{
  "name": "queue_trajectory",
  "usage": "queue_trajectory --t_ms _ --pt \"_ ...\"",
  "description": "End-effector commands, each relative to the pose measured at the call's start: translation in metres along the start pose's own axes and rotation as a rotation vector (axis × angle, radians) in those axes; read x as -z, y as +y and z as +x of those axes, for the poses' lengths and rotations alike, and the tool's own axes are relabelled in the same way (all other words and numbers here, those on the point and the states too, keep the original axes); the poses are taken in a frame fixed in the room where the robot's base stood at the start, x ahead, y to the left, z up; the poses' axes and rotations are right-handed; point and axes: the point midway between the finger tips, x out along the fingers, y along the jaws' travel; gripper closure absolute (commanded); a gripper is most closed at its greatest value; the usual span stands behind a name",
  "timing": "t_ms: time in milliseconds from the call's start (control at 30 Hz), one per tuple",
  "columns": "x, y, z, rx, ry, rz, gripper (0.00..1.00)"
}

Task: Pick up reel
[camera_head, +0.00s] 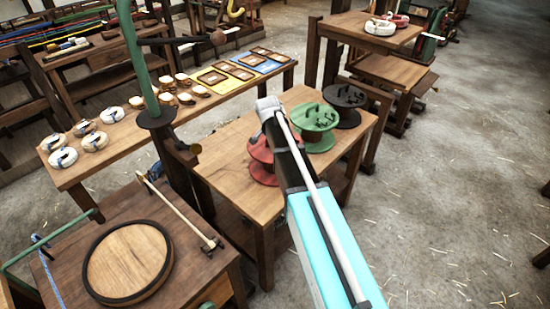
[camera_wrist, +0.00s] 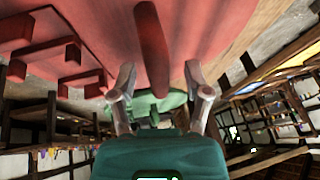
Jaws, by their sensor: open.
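A red reel (camera_head: 261,158) stands on the wooden table, partly hidden behind my arm in the head view. In the wrist view the red reel's broad face (camera_wrist: 215,30) fills the top, very close, with raised blocky marks at left. A darker red upright bar (camera_wrist: 151,45) on it points down the picture between my fingers. My gripper (camera_wrist: 160,82) is open, one finger on each side of the bar's lower end, with gaps visible on both sides.
A green reel (camera_head: 315,124) and a black reel (camera_head: 345,96) stand behind the red one on the same table (camera_head: 235,150). A green post (camera_head: 138,55) rises at left. A bench with a round board (camera_head: 128,260) is in front. Floor at right is clear.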

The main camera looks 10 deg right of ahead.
Motion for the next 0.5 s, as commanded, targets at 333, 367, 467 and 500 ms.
queue_trajectory --t_ms 333,367,467,500 --pt "0.0002 0.0000 -0.0004 0.000 0.000 0.000 0.38" --pt "0.0002 0.0000 -0.0004 0.000 0.000 0.000 0.38" --pt "0.0002 0.0000 -0.0004 0.000 0.000 0.000 0.39" --pt "0.0002 0.0000 -0.0004 0.000 0.000 0.000 0.47"
